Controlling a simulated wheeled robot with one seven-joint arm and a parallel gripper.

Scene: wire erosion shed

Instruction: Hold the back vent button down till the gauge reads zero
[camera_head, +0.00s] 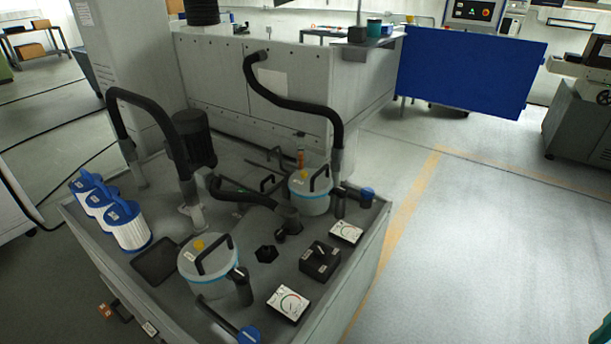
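Two pale grey lidded filter pots with blue bands and black lid handles stand on the grey tank unit. The back pot (312,200) has a small yellow vent button (304,174) on its lid, beside the handle. The front pot (207,272) has a matching yellow button (199,245). A white-faced back gauge (346,232) lies to the right of the back pot; its needle is too small to read. A front gauge (289,303) with a red mark lies nearer. My gripper is not in view, and nothing is seen touching the back button.
Thick black hoses (290,103) arch over the unit beside the pots. A black switch box (320,261) sits between the gauges. Blue-ended valve handles (249,335) stick out at the front. White pleated filters (128,229) stand at left. The floor (450,260) at right is clear.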

